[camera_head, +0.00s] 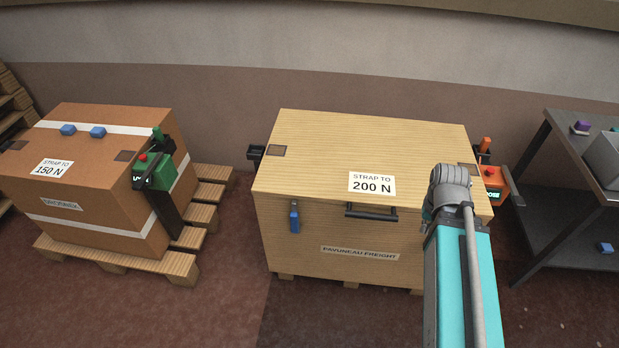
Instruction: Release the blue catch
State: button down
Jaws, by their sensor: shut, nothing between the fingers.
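The blue catch (294,217) is on the left part of the front face of the pale wooden crate (330,160), just below the lid edge. It looks like a small upright blue piece, and nothing covers it. A dark bar handle (371,212) is to its right on the same face. My arm rises in front of the crate's right end, to the right of the catch and apart from it in the picture. My gripper does not show; only the arm link and a grey joint are visible.
A brown carton (100,185) with a green device (155,170) stands on a pallet (205,215) at left. A dark shelf table (552,180) stands right. Floor before the crate is clear.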

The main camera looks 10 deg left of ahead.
aim_at(295, 227)
jog(key=z, duration=0.15)
jog(key=k, duration=1.25)
jog(key=u, duration=0.4)
jog(key=i, duration=0.9)
jog(key=u, duration=0.05)
